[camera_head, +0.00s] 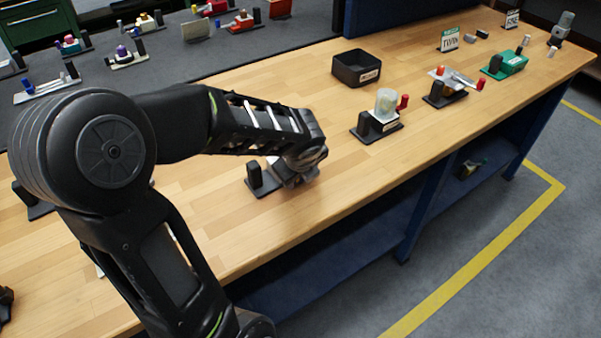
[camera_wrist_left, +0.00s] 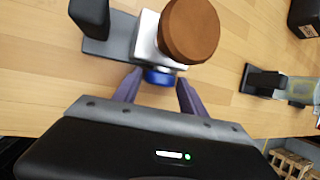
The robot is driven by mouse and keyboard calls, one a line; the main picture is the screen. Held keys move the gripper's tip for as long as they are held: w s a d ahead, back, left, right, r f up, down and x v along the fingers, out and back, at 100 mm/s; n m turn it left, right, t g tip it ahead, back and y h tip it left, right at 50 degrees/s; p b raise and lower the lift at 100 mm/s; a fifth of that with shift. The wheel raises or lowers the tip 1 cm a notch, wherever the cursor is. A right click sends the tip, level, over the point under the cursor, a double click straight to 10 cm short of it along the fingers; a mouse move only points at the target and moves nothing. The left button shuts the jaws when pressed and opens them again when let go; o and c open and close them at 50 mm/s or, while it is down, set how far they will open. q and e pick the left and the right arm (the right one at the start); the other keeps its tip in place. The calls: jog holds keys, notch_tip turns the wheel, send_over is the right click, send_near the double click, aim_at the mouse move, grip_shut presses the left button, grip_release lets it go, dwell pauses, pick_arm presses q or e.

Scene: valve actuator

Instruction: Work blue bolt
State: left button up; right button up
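The blue bolt (camera_wrist_left: 160,77) shows in the left wrist view, at the near side of a silver block (camera_wrist_left: 150,45) with a round brown knob (camera_wrist_left: 190,30) on top. My left gripper (camera_wrist_left: 159,84) has its two fingers apart, one on each side of the bolt, with small gaps visible. It looks open, and contact with the bolt cannot be seen. In the head view my left gripper (camera_head: 303,160) is low over this device's dark base (camera_head: 263,188), and hides the bolt. My right gripper is not in view.
A dark upright post (camera_wrist_left: 90,15) stands beside the silver block. To the right are a device with a clear cup (camera_head: 386,104), a black bin (camera_head: 356,69), a device with red ends (camera_head: 455,85) and a green device (camera_head: 507,63). Bare tabletop lies in front.

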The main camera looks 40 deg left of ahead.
pick_arm(q)
jog(key=shift+r, duration=0.1)
jog(key=v, duration=0.7)
jog(key=shift+s+r+p, duration=0.15)
jog(key=shift+r+p, duration=0.15)
jog(key=shift+p, duration=0.1)
jog(key=shift+d, duration=0.15)
